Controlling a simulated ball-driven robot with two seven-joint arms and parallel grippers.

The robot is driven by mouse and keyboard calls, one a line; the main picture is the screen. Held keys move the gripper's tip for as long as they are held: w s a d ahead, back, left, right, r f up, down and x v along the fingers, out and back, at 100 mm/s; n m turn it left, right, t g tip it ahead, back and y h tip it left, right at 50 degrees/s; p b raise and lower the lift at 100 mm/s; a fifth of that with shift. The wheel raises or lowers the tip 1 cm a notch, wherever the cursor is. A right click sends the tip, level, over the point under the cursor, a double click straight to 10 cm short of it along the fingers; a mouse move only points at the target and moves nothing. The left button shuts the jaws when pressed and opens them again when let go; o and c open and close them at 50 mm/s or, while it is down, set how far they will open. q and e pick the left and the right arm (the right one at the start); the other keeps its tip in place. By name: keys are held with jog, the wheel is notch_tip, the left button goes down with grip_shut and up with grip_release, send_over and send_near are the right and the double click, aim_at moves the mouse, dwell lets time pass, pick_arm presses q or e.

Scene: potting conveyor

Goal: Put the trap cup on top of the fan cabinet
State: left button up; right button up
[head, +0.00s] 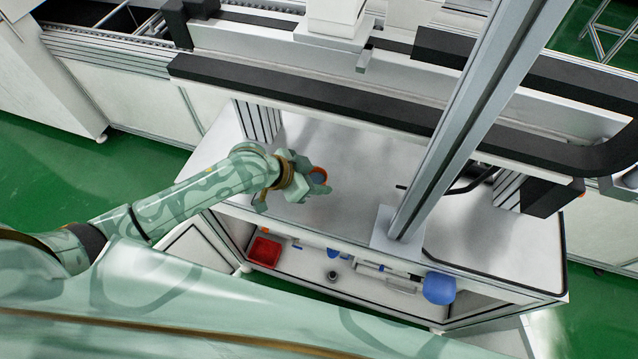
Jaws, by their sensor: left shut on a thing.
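My left gripper (292,186) reaches in from the left and is shut on a small round cup with an orange rim (319,175), which looks like the trap cup. The gripper's fingers hide part of the cup. Gripper and cup are over the white top (345,150) of a bench-like cabinet, near its front edge; I cannot tell whether the cup touches it. I cannot tell for certain whether this is the fan cabinet. My right gripper is not in view.
A grey metal post (460,120) stands at the right of the white top. A black-edged beam (300,90) crosses above its back. A red bin (264,251) and a blue object (439,288) are lower at the front. The top's middle is clear.

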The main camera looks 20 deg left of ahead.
aim_at(315, 177)
pick_arm(q)
jog(key=w+f, duration=0.1)
jog(key=w+f+b, duration=0.1)
jog(key=f, duration=0.1)
jog(key=shift+w+a, duration=0.1)
jog(key=shift+w, duration=0.05)
jog(key=shift+w+f+b, duration=0.15)
jog(key=shift+f+b, duration=0.15)
jog(key=shift+f, duration=0.6)
jog(key=shift+w+f+b, duration=0.1)
jog(key=shift+f+b, duration=0.15)
jog(key=shift+f, duration=0.65)
jog(key=shift+f, duration=0.2)
jog(key=o, duration=1)
jog(key=shift+o, duration=0.2)
jog(key=shift+r, duration=0.1)
jog(key=shift+r, duration=0.2)
jog(key=p+v, duration=0.3)
jog(key=v, duration=0.9)
